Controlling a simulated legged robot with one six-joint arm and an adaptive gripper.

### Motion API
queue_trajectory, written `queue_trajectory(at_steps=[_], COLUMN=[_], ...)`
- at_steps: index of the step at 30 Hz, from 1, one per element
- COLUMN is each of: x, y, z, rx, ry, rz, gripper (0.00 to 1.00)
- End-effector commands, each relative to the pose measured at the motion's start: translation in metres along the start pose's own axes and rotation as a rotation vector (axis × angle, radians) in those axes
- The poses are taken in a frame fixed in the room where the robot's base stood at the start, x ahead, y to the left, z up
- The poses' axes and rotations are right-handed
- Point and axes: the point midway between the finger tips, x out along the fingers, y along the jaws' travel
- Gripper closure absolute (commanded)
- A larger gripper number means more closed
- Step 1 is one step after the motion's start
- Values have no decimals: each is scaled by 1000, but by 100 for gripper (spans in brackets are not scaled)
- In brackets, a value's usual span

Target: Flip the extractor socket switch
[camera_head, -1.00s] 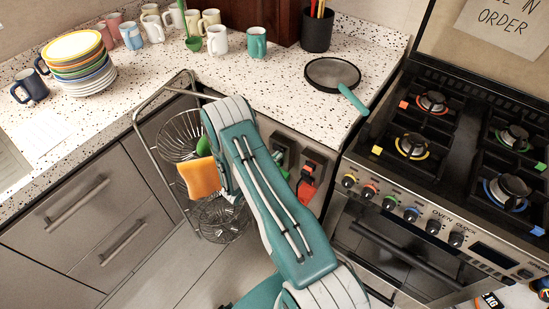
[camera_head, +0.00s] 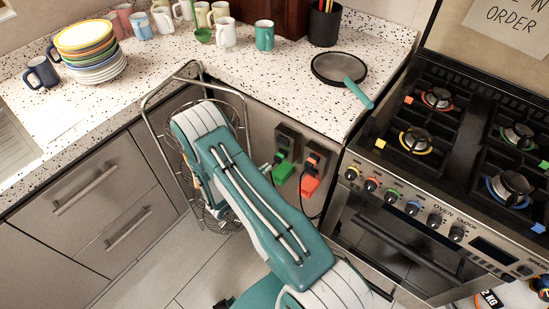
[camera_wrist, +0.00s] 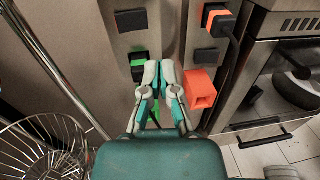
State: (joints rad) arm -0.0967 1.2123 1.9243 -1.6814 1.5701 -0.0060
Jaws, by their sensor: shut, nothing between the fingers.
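Two sockets are on the grey cabinet front. The left socket (camera_head: 288,137) has a green piece at its lower part. The right socket (camera_head: 317,158) has a red-orange block (camera_head: 309,186) below it. In the wrist view, the left socket (camera_wrist: 130,20) is a dark plate, and a green piece (camera_wrist: 139,57) shows beside my fingertips. The right socket has an orange-and-black plug (camera_wrist: 217,17) and a black switch (camera_wrist: 207,57). I cannot read which is the extractor's. My gripper (camera_wrist: 159,68) is shut and empty, near the green piece; contact is unclear. The arm hides it in the head view.
A wire rack (camera_head: 150,115) stands left of the sockets; its basket (camera_wrist: 45,140) is close to my gripper's left. The oven (camera_head: 400,235) stands to the right. A pan (camera_head: 338,68) has its handle over the counter edge. A dark cable hangs by the right socket.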

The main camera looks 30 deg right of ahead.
Motion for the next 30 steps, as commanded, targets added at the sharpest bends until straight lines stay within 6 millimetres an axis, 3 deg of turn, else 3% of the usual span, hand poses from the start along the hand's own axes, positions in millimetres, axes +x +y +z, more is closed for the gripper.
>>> queue_trajectory(at_steps=[3, 9, 26, 30], x=[-20, -34, -34, -32], y=[-4, -9, -9, -9], z=[0, 0, 1, 24], rx=[0, 0, 3, 54], ry=[0, -1, 0, 20], rz=[3, 0, -4, -62], gripper=[100, 100, 100, 100])
